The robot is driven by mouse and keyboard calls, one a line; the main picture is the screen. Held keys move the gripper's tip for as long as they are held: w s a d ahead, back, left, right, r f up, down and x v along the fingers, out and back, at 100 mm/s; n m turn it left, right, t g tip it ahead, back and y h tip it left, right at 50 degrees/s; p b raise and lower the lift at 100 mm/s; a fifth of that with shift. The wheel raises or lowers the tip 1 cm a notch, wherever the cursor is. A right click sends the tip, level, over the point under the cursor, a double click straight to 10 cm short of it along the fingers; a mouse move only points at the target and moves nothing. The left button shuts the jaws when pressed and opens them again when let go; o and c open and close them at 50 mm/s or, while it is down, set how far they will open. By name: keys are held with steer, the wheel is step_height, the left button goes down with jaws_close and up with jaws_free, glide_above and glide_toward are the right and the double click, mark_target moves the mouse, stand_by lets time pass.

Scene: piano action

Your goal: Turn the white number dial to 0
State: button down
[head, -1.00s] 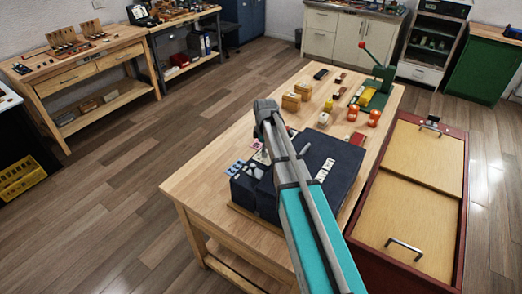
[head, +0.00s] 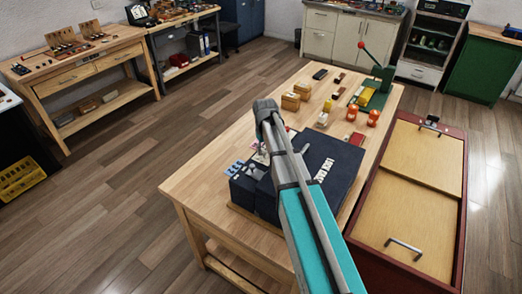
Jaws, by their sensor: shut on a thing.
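A dark navy machine (head: 336,166) with white lettering on its top stands on the wooden table. Small pale blue and white parts (head: 235,168) sit at its left end. I cannot make out a white number dial or any digits at this size. My arm comes up from the lower right across the machine and bends at the elbow-like end above its back left.
The wooden table (head: 212,172) also carries tan blocks (head: 290,102), orange round things (head: 374,117) and a green device with a red-knobbed lever (head: 382,75). A red-framed cabinet (head: 415,190) stands close on the right. The floor to the left is clear.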

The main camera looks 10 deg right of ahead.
steer(key=shift+s+d+m, duration=0.1)
steer(key=shift+s+m, duration=0.05)
steer(key=shift+m, duration=0.7)
steer(key=shift+s+m, duration=0.1)
steer(key=shift+m, duration=0.75)
steer(key=shift+c, duration=1.7)
jaws_free()
steer(key=shift+o, duration=0.4)
steer(key=shift+w, duration=0.1)
steer(key=shift+r, duration=0.15)
